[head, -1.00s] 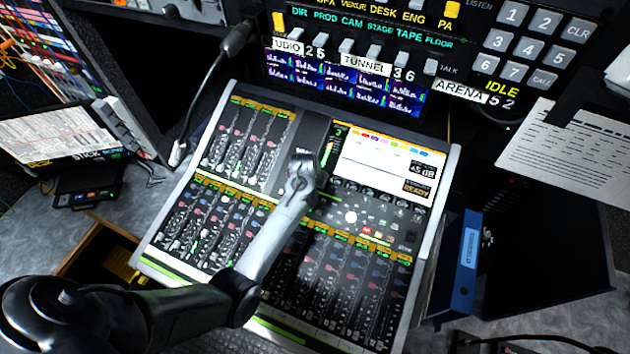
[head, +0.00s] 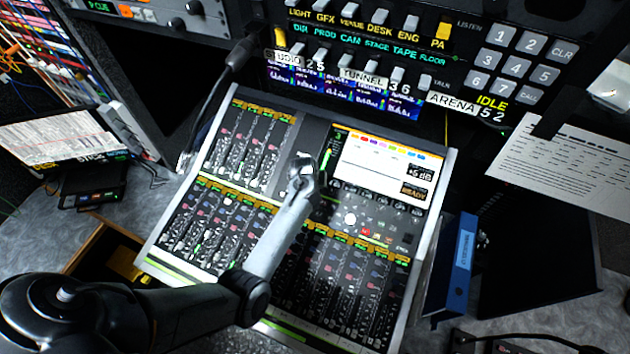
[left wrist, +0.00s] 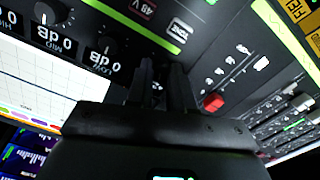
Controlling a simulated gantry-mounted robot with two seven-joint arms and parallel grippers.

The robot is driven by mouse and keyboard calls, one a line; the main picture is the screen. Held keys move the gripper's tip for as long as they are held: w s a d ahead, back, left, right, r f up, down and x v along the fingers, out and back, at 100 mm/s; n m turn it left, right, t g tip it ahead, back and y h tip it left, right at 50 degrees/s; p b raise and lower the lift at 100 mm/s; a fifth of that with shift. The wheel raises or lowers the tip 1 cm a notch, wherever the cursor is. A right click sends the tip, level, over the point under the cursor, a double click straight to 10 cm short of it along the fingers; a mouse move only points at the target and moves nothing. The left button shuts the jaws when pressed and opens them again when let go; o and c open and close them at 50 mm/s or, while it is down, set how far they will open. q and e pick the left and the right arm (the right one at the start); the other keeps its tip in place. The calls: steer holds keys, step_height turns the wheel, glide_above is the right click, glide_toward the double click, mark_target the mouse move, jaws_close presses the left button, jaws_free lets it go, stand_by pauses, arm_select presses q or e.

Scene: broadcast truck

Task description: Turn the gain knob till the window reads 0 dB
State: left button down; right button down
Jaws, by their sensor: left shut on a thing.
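The mixing console (head: 231,100) lies tilted in the middle of the head view, with a bright screen (head: 385,165) at its upper right. The readout window (head: 420,173) beside the screen shows a positive value, about +5 or +6 dB; the digit is too small to be sure. A READY label (head: 414,191) sits under it. My left gripper (head: 303,176) is down at the console, left of the screen. In the left wrist view its dark fingers (left wrist: 161,84) are shut on the gain knob, which they almost wholly hide. My right gripper is not in view.
A gooseneck microphone (head: 240,53) stands behind the console's left side. A blue binder (head: 463,255) stands to its right. An intercom panel (head: 450,75) rises behind.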

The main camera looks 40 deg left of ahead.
arm_select(q)
steer(key=n+p, duration=0.1)
steer(key=n, duration=0.2)
steer(key=shift+r+n, duration=0.1)
steer(key=shift+n, duration=0.3)
steer(key=shift+n+p, duration=0.5)
steer(key=shift+n, duration=1.4)
steer(key=c, duration=1)
jaws_free()
steer(key=shift+s, duration=0.1)
steer(key=p+v, duration=0.2)
steer(key=v, duration=0.8)
steer(key=shift+s+r+p, duration=0.15)
steer(key=shift+r+p, duration=0.1)
steer(key=shift+p, duration=0.1)
